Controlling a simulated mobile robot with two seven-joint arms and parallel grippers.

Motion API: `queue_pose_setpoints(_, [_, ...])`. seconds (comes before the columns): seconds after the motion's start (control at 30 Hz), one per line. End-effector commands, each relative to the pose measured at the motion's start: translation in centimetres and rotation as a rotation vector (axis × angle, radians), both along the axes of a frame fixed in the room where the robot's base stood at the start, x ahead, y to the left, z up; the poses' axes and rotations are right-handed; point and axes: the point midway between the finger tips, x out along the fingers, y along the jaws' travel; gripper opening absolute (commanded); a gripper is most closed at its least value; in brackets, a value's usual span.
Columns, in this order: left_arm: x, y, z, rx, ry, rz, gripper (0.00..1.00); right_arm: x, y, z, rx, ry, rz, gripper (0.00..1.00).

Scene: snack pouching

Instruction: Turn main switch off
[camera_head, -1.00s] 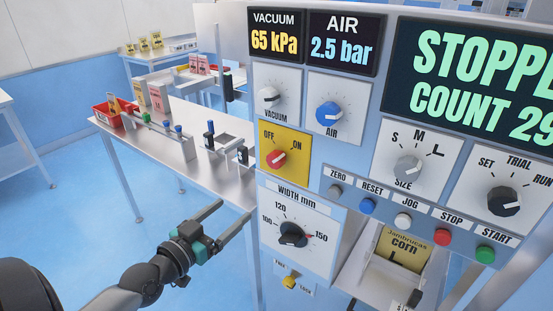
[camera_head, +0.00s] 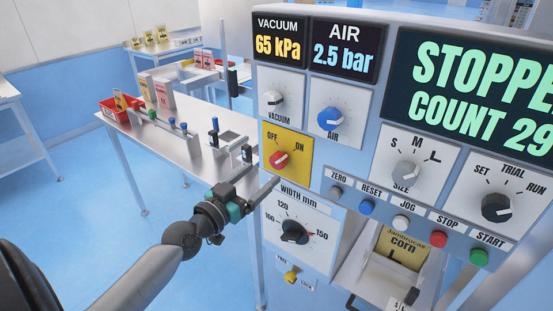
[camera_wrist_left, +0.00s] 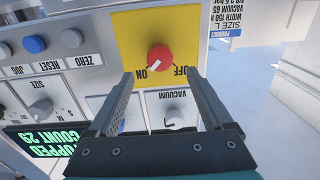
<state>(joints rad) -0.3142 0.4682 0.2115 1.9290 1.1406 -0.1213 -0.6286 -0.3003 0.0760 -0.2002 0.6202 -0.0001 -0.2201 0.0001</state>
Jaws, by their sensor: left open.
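The main switch is a red knob (camera_head: 279,160) on a yellow plate (camera_head: 303,150) marked OFF and ON. Its white mark points toward ON. My left gripper (camera_head: 263,174) is open and empty, just in front of the panel, below and left of the knob. In the left wrist view, which shows the panel upside down, the red knob (camera_wrist_left: 159,56) sits just beyond the gap between the open fingertips (camera_wrist_left: 158,75). No contact with the knob shows. My right gripper is not in view.
The vacuum knob (camera_head: 272,98) is above the switch and the blue air knob (camera_head: 330,119) to its upper right. The width dial (camera_head: 294,232) is close below. A steel table (camera_head: 190,150) with a red bin (camera_head: 115,108) stands behind at left.

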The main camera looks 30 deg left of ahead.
Motion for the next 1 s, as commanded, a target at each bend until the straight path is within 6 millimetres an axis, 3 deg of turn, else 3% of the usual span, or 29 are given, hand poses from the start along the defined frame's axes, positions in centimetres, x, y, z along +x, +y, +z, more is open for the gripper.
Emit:
queue_pose_setpoints(0.5, [6.4,-0.4,0.0,-0.003,-0.001,0.000,0.84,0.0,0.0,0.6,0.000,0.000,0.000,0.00])
queue_pose_setpoints(1.0, [7.6,-0.5,0.0,-0.001,0.001,0.000,0.84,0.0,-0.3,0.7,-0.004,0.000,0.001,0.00])
